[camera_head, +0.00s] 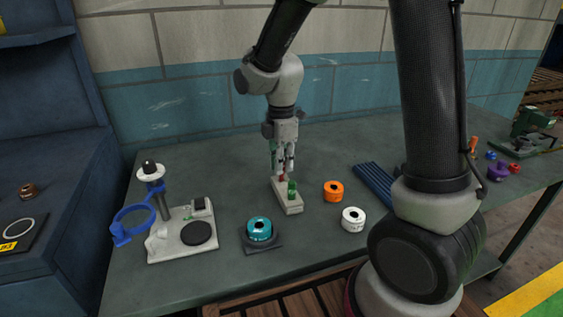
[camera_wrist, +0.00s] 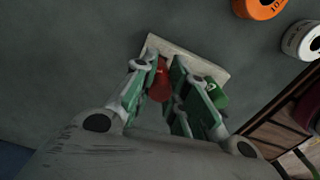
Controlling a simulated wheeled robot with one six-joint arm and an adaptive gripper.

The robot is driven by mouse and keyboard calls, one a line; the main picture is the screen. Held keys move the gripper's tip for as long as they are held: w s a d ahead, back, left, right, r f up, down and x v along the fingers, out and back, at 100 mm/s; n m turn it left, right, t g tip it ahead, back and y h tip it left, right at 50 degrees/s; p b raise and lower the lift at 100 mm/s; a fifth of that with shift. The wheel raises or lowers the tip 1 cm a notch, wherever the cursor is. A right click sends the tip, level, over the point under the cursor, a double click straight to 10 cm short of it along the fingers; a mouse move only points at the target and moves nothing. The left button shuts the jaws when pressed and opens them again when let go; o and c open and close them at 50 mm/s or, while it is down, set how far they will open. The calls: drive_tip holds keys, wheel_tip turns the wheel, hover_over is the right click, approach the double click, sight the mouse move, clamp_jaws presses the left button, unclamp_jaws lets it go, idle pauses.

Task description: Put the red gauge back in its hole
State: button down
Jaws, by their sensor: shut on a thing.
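The red gauge (camera_wrist: 159,80) is between the two fingers of my gripper (camera_wrist: 162,92) in the wrist view, and the fingers are shut on it. In the head view my gripper (camera_head: 283,172) points down over the far end of a pale gauge block (camera_head: 291,205), with a little of the red gauge (camera_head: 281,178) showing between the fingertips. A green gauge (camera_head: 292,189) stands upright in the block beside it; it also shows in the wrist view (camera_wrist: 217,94). The hole under the red gauge is hidden, so I cannot tell whether its tip is in it.
An orange spool (camera_head: 333,191) and a white spool (camera_head: 353,219) stand right of the block. A teal spool (camera_head: 259,229) sits on a dark base at front left. A pale stand with a blue ring (camera_head: 134,222) is farther left. Blue ribbed strips (camera_head: 374,184) lie at right.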

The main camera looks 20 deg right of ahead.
drive_tip(key=shift+f, duration=1.1)
idle(0.7)
drive_tip(key=c, duration=1.3)
unclamp_jaws()
drive_tip(key=shift+c, duration=0.2)
wheel_tip(320, 180, up, 12)
